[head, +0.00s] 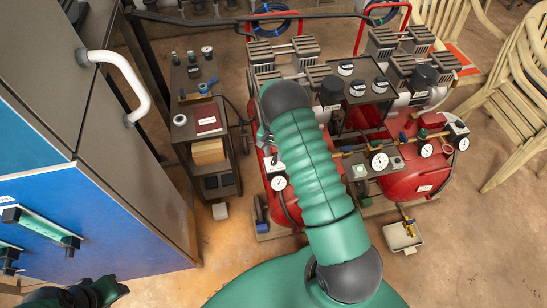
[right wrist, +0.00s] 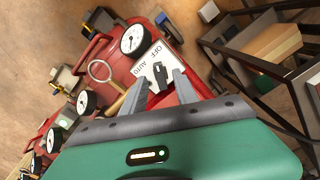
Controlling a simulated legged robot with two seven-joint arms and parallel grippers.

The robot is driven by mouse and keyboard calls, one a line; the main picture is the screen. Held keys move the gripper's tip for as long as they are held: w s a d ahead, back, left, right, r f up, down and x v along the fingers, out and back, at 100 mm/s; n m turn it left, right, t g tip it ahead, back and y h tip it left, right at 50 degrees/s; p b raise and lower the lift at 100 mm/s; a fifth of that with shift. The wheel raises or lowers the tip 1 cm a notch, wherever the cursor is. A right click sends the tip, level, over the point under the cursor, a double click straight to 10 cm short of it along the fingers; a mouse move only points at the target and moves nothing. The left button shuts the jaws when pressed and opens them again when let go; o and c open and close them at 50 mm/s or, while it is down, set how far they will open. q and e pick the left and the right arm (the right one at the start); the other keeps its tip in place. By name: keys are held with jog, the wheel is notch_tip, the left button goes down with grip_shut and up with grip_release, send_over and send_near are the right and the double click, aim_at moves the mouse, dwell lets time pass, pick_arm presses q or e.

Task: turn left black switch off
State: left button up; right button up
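A black switch (right wrist: 159,72) sits on a white plate (right wrist: 146,60) marked OFF and AUTO, on a red tank, in the right wrist view. My right gripper (right wrist: 165,82) is open there, its two grey fingers apart with the switch between and just past their tips. I cannot tell whether either finger touches it. In the head view my right arm reaches over the left red compressor (head: 279,212) and hides the switch; only a little of the right gripper (head: 264,137) shows beside the wrist. At the bottom left, part of my left arm shows, but its fingers do not.
A white round gauge (right wrist: 134,39) is next to the plate, and a ring-shaped pull (right wrist: 100,70) is farther left. A dark cart (head: 211,158) stands left of the compressor. A second red compressor (head: 420,178) stands to the right. A cabinet (head: 125,150) with a white handle fills the left.

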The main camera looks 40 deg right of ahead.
aim_at(274, 159)
notch_tip(274, 159, up, 14)
jog(key=p, duration=0.1)
jog(key=shift+f, duration=0.2)
